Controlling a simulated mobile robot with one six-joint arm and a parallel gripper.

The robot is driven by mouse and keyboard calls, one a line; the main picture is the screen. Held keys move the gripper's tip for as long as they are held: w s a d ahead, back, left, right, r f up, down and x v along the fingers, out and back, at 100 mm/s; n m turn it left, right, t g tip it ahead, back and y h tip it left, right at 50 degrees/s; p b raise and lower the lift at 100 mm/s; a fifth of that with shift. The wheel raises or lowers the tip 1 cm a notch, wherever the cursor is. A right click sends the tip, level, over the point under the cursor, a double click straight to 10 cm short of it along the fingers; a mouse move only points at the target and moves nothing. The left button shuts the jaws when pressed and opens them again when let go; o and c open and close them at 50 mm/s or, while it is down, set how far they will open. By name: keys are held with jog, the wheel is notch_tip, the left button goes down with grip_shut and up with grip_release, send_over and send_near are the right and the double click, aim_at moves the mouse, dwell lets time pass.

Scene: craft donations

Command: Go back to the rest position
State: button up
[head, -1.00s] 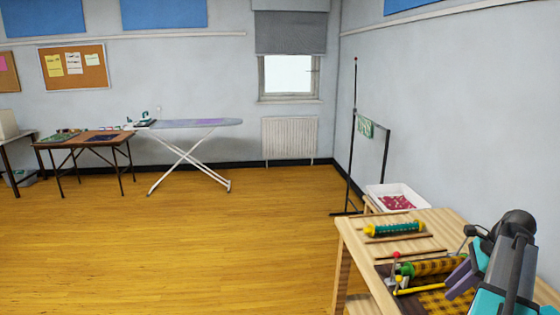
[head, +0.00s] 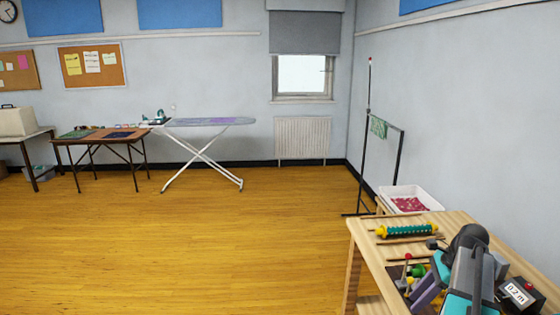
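My gripper (head: 428,290), with grey-purple fingers, is at the lower right of the head view, over the wooden table (head: 448,222). My arm covers much of the table's near right part. The fingers overlap in this view, so I cannot tell how far apart they are or whether anything is between them. Small things with red, green and yellow parts (head: 416,271) lie just behind and left of the fingers, partly hidden.
A green and yellow roller (head: 407,231) lies at the table's far side. A white tray with red cloth (head: 410,192) and a black stand (head: 366,150) are behind it. An ironing board (head: 210,122) and brown table (head: 100,139) stand far back. The middle floor is clear.

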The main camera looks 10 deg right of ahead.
jog(key=s+a+f+n+g, duration=0.3)
jog(key=a+f+n+g, duration=0.3)
jog(key=a+f, duration=2)
jog(key=s+a+f+n+g+h, duration=0.15)
jog(key=s+a+f+n, duration=0.35)
jog(key=s+a+f, duration=0.55)
jog(key=s+f+n+h, duration=0.1)
jog(key=s+f+n, duration=0.2)
jog(key=n, duration=0.3)
jog(key=s+a+f+n+h, duration=0.1)
jog(key=s+f+n+h, duration=0.1)
jog(key=s+n, duration=0.4)
jog(key=shift+f+n, duration=0.75)
jog(key=shift+n, duration=0.05)
jog(key=shift+a, duration=0.1)
